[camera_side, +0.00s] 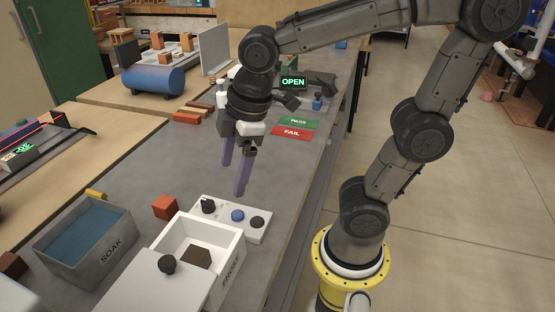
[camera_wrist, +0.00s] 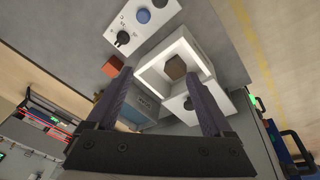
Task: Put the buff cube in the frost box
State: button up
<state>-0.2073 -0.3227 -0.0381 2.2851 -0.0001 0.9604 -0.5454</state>
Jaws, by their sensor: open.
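The frost box (camera_side: 237,262) is white, marked FROST, at the front of the bench; it also shows in the wrist view (camera_wrist: 207,54). Its white lid (camera_side: 150,285) with a black knob is off to the left, leaving the box open. A dark brown cube (camera_side: 197,257) lies inside, also seen in the wrist view (camera_wrist: 175,68). An orange-red cube (camera_side: 165,207) stands on the bench behind the box. A small yellow-tan piece (camera_side: 95,194) is partly hidden behind the soak box. I cannot tell which is the buff cube. My gripper (camera_side: 234,180) is open and empty, above the bench behind the frost box.
The grey soak box (camera_side: 112,257) with blue inside stands left of the frost box. A white panel with knobs (camera_side: 260,236) lies right behind it. A brown cube (camera_side: 12,265) is at the left edge. Red FAIL (camera_side: 291,133) and green PASS (camera_side: 298,122) plates lie further back.

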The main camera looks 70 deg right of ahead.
jog(key=s+d+m+t, duration=0.2)
jog(key=s+d+m, duration=0.3)
jog(key=s+m, duration=0.2)
jog(key=shift+m+t+h, duration=0.3)
jog(key=shift+m, duration=0.5)
jog(key=shift+s, duration=0.1)
dwell(0.3)
